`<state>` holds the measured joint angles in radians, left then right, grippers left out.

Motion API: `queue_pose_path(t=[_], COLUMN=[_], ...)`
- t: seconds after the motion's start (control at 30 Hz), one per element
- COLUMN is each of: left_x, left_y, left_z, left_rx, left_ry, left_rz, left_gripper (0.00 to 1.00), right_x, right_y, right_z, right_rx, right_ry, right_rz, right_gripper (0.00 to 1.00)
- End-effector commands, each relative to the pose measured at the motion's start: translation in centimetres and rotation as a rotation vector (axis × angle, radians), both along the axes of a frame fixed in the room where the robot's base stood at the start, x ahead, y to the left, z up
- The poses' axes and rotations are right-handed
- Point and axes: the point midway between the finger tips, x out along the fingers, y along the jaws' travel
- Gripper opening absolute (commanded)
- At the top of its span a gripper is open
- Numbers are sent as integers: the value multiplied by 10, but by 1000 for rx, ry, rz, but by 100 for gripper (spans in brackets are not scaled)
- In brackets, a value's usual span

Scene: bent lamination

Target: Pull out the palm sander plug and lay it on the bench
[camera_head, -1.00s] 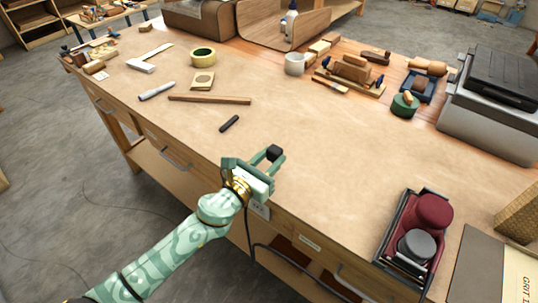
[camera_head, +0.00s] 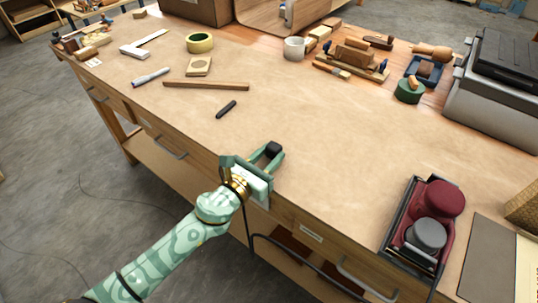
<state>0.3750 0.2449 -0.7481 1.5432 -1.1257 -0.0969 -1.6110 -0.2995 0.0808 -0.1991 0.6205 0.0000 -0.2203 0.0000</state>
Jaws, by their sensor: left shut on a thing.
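My left gripper (camera_head: 272,155) is at the bench's front edge, its fingertips over the top. It is shut on a small black block, seemingly the plug (camera_head: 272,149); the fingers hide much of it. A black cord (camera_head: 247,222) hangs below the gripper, past the bench front, and runs off to the lower right. Its joint to the plug is hidden. The bench (camera_head: 330,140) has a bare wooden top around the gripper. A maroon and grey tool, perhaps the palm sander (camera_head: 443,198), sits in a black tray (camera_head: 396,228) at the right. My right gripper is out of view.
A black marker (camera_head: 226,109), a wooden strip (camera_head: 206,86) and a tape roll (camera_head: 200,42) lie beyond the gripper. A plane (camera_head: 352,56) and a green round thing (camera_head: 409,90) are at the back right. The middle is clear.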

Motion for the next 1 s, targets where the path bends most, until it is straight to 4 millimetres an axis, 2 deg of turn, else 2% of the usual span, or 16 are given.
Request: queue_pose_path(t=[0.17, 0.2, 0.27, 0.53, 0.67, 0.77, 1.0], left_x=[0, 0, 0, 0, -8, -24, -77], left_y=[0, 0, 0, 0, 6, 17, 56], left_z=[-1, -1, -1, -1, -1, -1, -4], left_rx=[0, 0, 0, 0, 1, 0, 2], left_ry=[0, 0, 0, 0, 1, 2, 4], left_rz=[0, 0, 0, 0, 0, 0, 0], left_gripper=[0, 43, 57, 57, 57, 57, 57], right_x=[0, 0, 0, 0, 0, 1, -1], right_y=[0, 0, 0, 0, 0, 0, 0], right_z=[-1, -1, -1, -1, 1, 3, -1], right_rx=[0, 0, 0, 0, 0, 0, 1], right_ry=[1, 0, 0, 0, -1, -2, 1], right_rz=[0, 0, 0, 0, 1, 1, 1], right_gripper=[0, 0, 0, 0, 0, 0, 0])
